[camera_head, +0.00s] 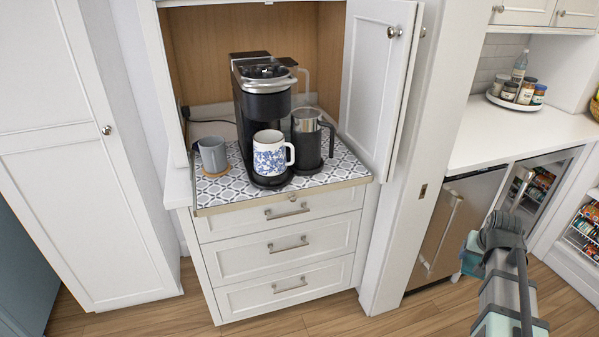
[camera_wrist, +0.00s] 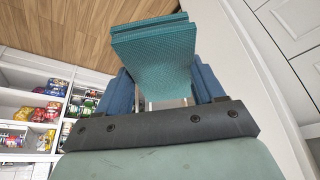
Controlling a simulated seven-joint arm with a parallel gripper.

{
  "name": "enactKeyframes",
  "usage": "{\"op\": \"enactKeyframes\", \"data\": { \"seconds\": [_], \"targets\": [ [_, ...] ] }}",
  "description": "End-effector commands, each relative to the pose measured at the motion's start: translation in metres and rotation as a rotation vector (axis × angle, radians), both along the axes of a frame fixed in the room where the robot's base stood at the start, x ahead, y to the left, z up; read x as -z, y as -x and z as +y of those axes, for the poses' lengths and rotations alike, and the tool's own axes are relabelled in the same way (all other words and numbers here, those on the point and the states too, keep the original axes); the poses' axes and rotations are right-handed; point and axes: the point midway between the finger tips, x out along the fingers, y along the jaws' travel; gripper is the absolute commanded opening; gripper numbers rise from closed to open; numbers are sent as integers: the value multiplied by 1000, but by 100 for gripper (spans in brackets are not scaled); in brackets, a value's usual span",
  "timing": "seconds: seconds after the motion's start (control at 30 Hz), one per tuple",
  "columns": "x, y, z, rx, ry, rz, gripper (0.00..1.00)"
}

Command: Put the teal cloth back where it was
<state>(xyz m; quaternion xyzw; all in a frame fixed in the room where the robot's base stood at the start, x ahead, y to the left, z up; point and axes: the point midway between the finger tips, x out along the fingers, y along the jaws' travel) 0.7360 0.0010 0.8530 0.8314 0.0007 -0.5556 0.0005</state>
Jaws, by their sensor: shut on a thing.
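The teal cloth (camera_wrist: 150,45) is folded, with its layered edge facing up in the wrist view. My gripper (camera_wrist: 165,88) is shut on it, with the blue fingers on either side, and the cloth sticks out past the fingertips. In the head view my gripper (camera_head: 498,235) is at the lower right, in the air in front of the steel-fronted appliance and the floor. A small teal patch shows beside it there, but I cannot tell whether that is cloth or arm.
A pull-out shelf with a patterned mat (camera_head: 225,195) holds a coffee maker (camera_head: 262,105), a grey mug (camera_head: 213,155), a blue-and-white mug (camera_head: 269,153) and a dark frother jug (camera_head: 306,140). An open cabinet door (camera_head: 378,85) stands beside it. The right counter (camera_head: 500,130) has clear room and a jar tray (camera_head: 515,104).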

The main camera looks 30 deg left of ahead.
Motion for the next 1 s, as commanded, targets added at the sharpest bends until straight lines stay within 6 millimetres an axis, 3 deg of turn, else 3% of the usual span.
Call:
{"op": "enactKeyframes", "data": {
  "seconds": [0.17,0.27,0.63,0.8,1.0],
  "targets": [
    [-16,-10,22,-43,0,-1,44],
    [-37,-20,49,-96,-1,-3,44],
    [-137,-36,176,-337,0,-5,44],
    [-186,-30,233,-443,0,-5,44],
    [-235,-16,287,-544,0,-4,44]
  ]
}}
